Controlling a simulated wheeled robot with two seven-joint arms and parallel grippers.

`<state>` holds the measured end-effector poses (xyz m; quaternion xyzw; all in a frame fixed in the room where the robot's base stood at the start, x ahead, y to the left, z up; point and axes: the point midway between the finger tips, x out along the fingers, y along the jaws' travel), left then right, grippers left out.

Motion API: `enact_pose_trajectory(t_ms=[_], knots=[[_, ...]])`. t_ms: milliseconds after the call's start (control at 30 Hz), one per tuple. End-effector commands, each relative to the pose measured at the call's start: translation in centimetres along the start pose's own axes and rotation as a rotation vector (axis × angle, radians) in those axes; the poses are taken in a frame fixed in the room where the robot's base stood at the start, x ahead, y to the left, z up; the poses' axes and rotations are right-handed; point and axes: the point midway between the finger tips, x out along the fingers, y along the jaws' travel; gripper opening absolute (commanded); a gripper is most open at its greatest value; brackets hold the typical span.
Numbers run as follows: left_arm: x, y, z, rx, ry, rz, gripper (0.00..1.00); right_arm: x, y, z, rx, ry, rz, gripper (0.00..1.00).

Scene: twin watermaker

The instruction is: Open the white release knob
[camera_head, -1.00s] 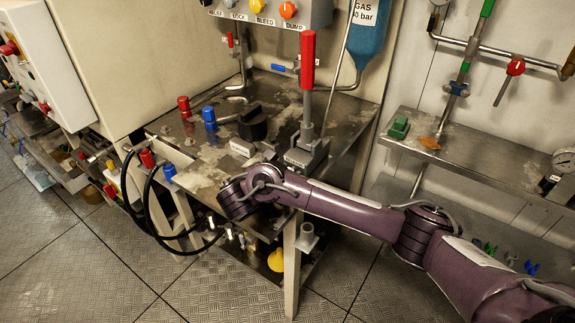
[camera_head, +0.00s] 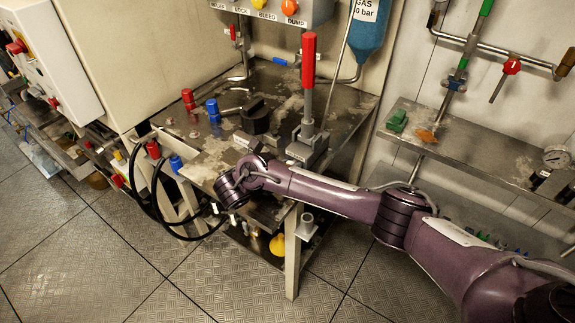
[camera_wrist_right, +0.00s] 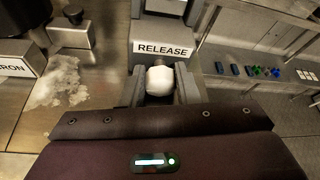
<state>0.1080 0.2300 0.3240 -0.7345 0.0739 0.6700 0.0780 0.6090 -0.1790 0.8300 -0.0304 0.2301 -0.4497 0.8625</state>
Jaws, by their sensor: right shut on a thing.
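The white release knob (camera_wrist_right: 160,80) shows in the right wrist view, just below a white plate marked RELEASE (camera_wrist_right: 163,48). My right gripper (camera_wrist_right: 161,88) has one grey finger on each side of the knob and is shut on it. In the head view my right arm reaches in from the right to the front edge of the metal bench. There the wrist hides the fingers and the knob. My left gripper is in neither view.
A red-handled upright lever (camera_head: 309,62) stands on the bench (camera_head: 345,100) behind my wrist. Red and blue fittings and a black knob (camera_head: 255,118) stand to its left. Black hoses (camera_head: 158,205) loop at the bench's left front. A shelf (camera_head: 480,150) runs along the right wall.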

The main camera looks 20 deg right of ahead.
Motion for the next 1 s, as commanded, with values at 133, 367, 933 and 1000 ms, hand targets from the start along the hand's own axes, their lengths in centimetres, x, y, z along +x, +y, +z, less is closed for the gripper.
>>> enact_pose_trajectory(t_ms=[133, 367, 933, 1000], knots=[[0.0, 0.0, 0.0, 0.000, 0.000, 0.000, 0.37, 0.0, 0.0, -0.1, -0.002, 0.000, 0.001, 0.29], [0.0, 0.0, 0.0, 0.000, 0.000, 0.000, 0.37, 0.0, 0.0, -0.1, -0.001, 0.000, 0.001, 0.37], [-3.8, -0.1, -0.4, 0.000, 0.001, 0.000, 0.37, -6.6, -0.1, 0.5, -0.002, 0.000, 0.002, 0.37], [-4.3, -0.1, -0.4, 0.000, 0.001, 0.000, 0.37, -7.2, -0.1, 0.3, -0.003, 0.000, 0.001, 0.37]])
